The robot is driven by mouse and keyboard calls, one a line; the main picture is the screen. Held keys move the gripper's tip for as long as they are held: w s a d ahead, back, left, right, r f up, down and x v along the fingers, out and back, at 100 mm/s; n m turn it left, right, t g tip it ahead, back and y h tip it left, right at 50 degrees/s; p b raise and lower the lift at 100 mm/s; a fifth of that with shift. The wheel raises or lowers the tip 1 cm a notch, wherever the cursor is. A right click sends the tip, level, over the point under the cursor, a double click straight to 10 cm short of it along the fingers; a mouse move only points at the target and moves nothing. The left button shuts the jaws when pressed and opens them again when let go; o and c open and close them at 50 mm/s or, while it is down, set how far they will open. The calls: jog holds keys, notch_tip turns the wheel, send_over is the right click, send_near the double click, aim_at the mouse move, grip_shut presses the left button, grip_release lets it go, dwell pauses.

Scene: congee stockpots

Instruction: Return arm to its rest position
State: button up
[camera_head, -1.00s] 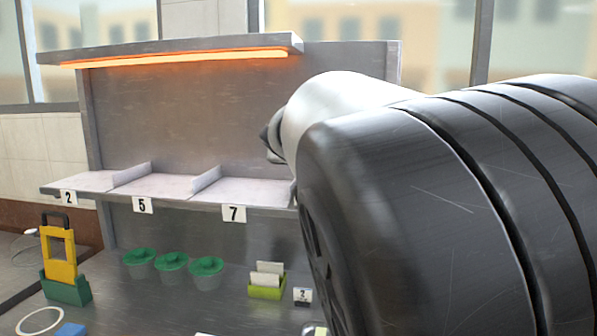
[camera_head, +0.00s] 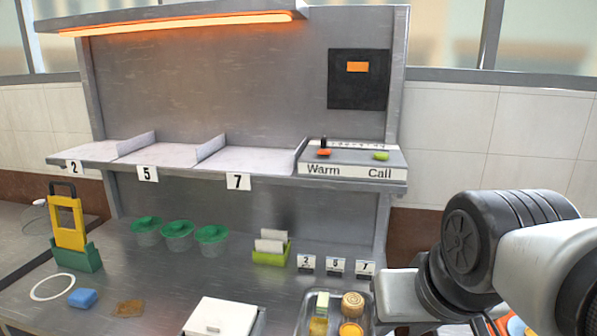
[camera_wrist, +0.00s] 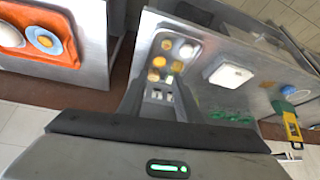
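My arm (camera_head: 500,245) shows at the lower right of the head view, folded to the right of the counter shelf. The gripper itself cannot be made out in the head view. In the wrist view my gripper (camera_wrist: 160,88) shows two grey fingers apart with a gap between them. Nothing appears held in it. Beyond the fingers, the metal tray (camera_head: 306,318) with small food items lies on the counter, also seen in the wrist view (camera_wrist: 190,33).
The steel counter (camera_head: 150,270) holds green-lidded cups (camera_head: 178,232), a yellow-green stand (camera_head: 66,228), a blue sponge (camera_head: 83,298), a white box (camera_head: 222,318) and number cards (camera_head: 335,266). A numbered shelf (camera_head: 262,160) with a Warm/Call panel (camera_head: 352,170) stands behind. An orange tray (camera_wrist: 65,45) lies left in the wrist view.

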notch_tip(320, 180, up, 11)
jog(key=s+p, duration=0.2)
jog(key=p, duration=1)
jog(key=shift+r+p, duration=0.2)
jog(key=shift+p, duration=0.1)
